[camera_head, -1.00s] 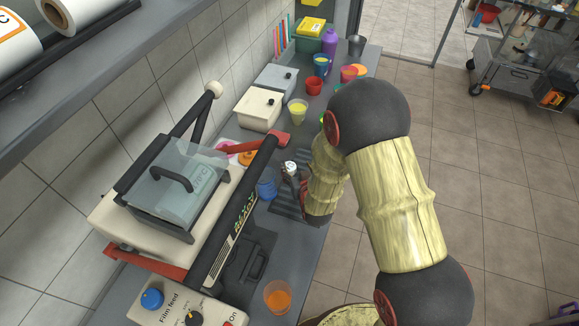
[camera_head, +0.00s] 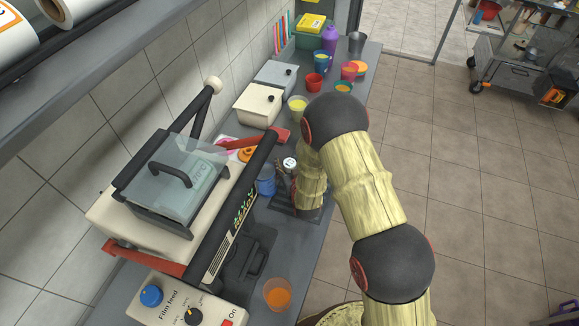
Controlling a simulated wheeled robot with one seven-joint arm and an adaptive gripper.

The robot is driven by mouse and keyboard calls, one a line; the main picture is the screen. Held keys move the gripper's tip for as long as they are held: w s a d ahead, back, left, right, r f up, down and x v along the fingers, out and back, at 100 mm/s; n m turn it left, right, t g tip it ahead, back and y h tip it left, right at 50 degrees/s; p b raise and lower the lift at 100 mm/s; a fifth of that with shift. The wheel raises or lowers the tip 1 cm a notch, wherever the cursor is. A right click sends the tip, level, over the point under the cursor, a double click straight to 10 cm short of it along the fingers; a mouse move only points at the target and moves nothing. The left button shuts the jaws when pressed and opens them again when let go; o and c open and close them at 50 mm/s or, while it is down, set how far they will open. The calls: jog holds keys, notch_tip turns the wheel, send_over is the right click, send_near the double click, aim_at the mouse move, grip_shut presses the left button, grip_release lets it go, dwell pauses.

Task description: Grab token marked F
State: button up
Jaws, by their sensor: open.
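I cannot make out a token marked F; no letter F is legible in the head view. A small white-topped round item (camera_head: 289,163) stands on the counter beside my wrist, but its marking is too small to read. My gripper (camera_head: 287,184) is low over the counter, just right of the blue cup (camera_head: 266,181). It is open, but its fingers are small and partly hidden by my wrist. I cannot tell whether anything lies between or under them.
The sealing machine (camera_head: 178,190) with its long dark bar (camera_head: 232,222) stands left of my gripper. An orange cup (camera_head: 278,294) stands at the near counter edge. A dark grooved mat (camera_head: 284,202) lies under my wrist. Cups and lidded containers (camera_head: 258,106) line the far counter.

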jog(key=shift+w, duration=0.1)
jog(key=shift+c, duration=1.3)
jog(key=c, duration=1)
jog(key=shift+r, duration=0.1)
